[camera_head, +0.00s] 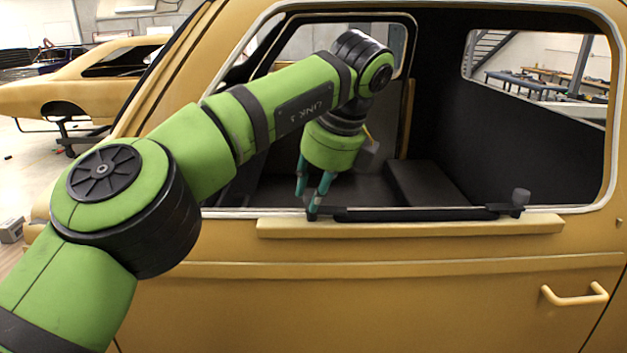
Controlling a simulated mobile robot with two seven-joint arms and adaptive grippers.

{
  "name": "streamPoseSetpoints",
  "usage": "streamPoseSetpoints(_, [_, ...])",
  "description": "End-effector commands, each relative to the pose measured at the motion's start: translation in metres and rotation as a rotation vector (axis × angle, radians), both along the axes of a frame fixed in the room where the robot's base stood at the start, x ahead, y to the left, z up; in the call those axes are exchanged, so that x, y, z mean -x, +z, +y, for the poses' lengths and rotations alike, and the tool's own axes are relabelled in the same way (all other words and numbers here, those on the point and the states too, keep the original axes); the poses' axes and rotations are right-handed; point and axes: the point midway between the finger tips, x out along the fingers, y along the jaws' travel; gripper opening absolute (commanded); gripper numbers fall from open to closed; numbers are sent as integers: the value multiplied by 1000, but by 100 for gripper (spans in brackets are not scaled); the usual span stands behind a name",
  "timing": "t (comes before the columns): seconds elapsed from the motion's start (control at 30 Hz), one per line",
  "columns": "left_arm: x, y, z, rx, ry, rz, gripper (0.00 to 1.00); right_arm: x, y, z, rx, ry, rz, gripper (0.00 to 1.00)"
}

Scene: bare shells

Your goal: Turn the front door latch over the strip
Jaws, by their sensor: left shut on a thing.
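A black strip (415,214) lies along the window sill of the yellow door (400,300). At its left end, toward the windscreen side, is a dark latch (314,211), largely covered by my fingers. My left gripper (315,193) reaches down from above, its teal fingers shut on this latch. I cannot tell exactly how far the latch is turned relative to the strip. At the right end, a second dark latch (518,200) has its grey knob standing up. My right gripper is out of view.
A yellow ledge (410,227) runs under the strip on the door's outside. A yellow door handle (574,295) sticks out at lower right. The window frame surrounds my left forearm's reach. The dark cabin has a seat-like block (425,183). Another car shell (70,92) stands at far left.

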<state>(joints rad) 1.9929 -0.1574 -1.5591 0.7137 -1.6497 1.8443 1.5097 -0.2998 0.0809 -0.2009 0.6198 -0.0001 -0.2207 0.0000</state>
Motion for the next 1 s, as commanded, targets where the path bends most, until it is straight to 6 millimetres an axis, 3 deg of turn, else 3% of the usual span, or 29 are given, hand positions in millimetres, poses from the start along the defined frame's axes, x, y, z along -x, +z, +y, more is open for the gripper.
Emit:
streamPoseSetpoints(0.03, [-4,9,2,2,34,-20,0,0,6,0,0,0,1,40])
streamPoseSetpoints(0.27, [-4,7,2,2,125,-20,0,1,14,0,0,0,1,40])
streamPoseSetpoints(0.87, [-4,6,3,0,162,-19,0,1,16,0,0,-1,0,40])
streamPoseSetpoints(0.9, [-4,6,4,-1,161,-19,45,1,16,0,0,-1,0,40])
streamPoseSetpoints(0.93, [-4,5,3,-1,161,-19,50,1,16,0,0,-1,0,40])
streamPoseSetpoints(1.0, [-4,5,3,-1,160,-17,50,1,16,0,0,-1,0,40])
